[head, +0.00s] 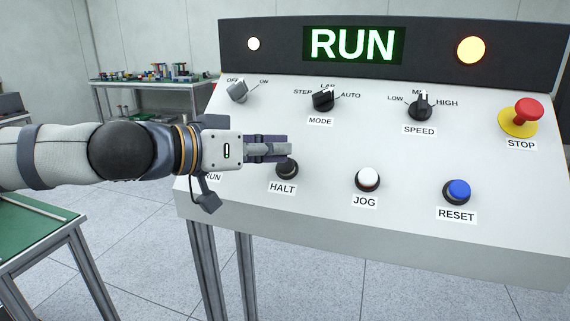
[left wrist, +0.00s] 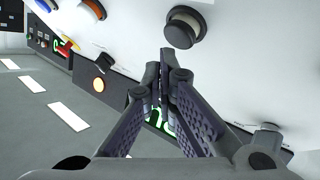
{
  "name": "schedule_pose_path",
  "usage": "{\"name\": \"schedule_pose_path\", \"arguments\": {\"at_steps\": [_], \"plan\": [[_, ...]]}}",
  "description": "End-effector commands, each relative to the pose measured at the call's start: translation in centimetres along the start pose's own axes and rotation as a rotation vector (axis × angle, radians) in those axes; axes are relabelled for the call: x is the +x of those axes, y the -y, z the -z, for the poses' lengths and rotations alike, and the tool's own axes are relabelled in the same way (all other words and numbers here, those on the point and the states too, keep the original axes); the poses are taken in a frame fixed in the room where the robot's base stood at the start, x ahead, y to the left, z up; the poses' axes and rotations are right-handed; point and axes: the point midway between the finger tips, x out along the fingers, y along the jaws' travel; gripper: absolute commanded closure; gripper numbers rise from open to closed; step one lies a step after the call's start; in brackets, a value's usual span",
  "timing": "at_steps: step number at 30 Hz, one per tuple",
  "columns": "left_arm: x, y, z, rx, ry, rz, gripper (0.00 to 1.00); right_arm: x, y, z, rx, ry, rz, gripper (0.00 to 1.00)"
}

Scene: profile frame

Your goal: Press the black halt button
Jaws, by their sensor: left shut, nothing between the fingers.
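The black halt button (head: 287,168) sits on the sloped white panel above its HALT label, in a dark collar. Part of its upper side is close behind my gripper's tip in the head view. My left gripper (head: 288,149) comes in from the left and is shut and empty, its tip just above the button in the picture. In the left wrist view the shut fingertips (left wrist: 165,58) are below and left of the round dark button (left wrist: 184,27), with a visible gap. The button appears to stand proud of its collar. My right gripper is not in view.
The panel also holds a white JOG button (head: 367,178), a blue RESET button (head: 458,191), a red STOP mushroom (head: 526,112), a MODE knob (head: 323,101) and a SPEED knob (head: 421,107). The display (head: 353,45) reads RUN. My arm hides the RUN button.

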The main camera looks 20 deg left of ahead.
Motion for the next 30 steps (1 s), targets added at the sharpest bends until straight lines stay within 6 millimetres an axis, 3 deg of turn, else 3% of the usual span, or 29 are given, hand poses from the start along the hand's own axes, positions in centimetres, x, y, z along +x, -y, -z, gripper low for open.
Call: {"name": "schedule_pose_path", "arguments": {"at_steps": [30], "plan": [[0.96, 0.72, -0.74, -0.001, 0.001, 0.001, 1.0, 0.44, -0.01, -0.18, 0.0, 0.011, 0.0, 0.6]]}}
